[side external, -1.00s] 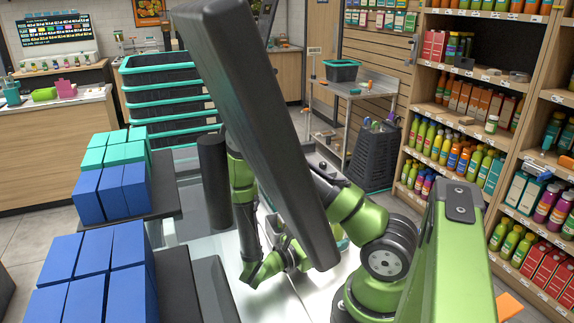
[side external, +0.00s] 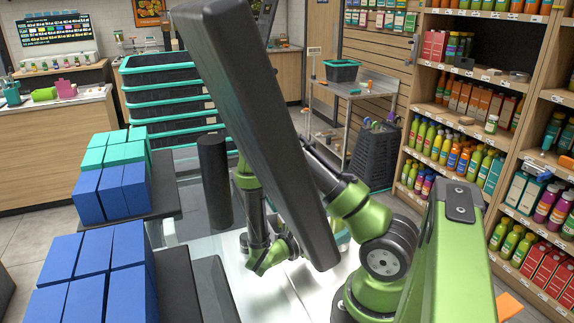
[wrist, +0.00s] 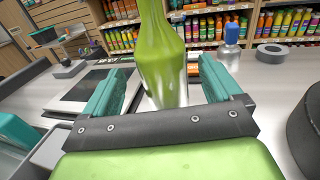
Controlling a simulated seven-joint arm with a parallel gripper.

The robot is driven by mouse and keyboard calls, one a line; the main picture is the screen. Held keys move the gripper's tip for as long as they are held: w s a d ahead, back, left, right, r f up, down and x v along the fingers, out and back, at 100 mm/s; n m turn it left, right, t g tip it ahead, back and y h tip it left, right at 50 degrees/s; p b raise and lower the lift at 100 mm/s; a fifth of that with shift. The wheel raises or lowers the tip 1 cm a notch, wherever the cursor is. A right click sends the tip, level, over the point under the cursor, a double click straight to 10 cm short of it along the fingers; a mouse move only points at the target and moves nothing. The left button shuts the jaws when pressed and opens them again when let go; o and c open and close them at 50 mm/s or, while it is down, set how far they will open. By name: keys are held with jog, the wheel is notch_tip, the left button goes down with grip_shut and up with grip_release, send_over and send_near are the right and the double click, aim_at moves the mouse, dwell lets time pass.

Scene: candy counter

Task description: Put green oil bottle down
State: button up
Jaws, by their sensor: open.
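The green oil bottle (wrist: 162,45) stands roughly upright in front of my gripper in the wrist view. Its upper part is green, its lower part looks clear or shiny, and its top is cut off by the picture edge. My gripper (wrist: 163,82) is open, with one teal finger on each side of the bottle and a gap on both sides. The gripper's dark front bar hides the lowest part of the bottle, so its contact with the counter (wrist: 265,85) cannot be seen. In the side external view a dark panel hides the fingers and bottle.
In the wrist view a blue-capped clear bottle (wrist: 230,42) and a grey ring (wrist: 272,54) stand behind to the right. A dark round object (wrist: 305,125) is close at right. A dark flat device (wrist: 92,92) lies at left. Stocked shelves (side external: 470,130) stand beyond.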

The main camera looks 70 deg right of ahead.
jog(key=x, duration=0.4)
jog(key=shift+s, duration=0.15)
jog(key=shift+c, duration=0.4)
jog(key=shift+r, duration=0.1)
jog(key=c, duration=1.4)
jog(key=shift+c, duration=0.2)
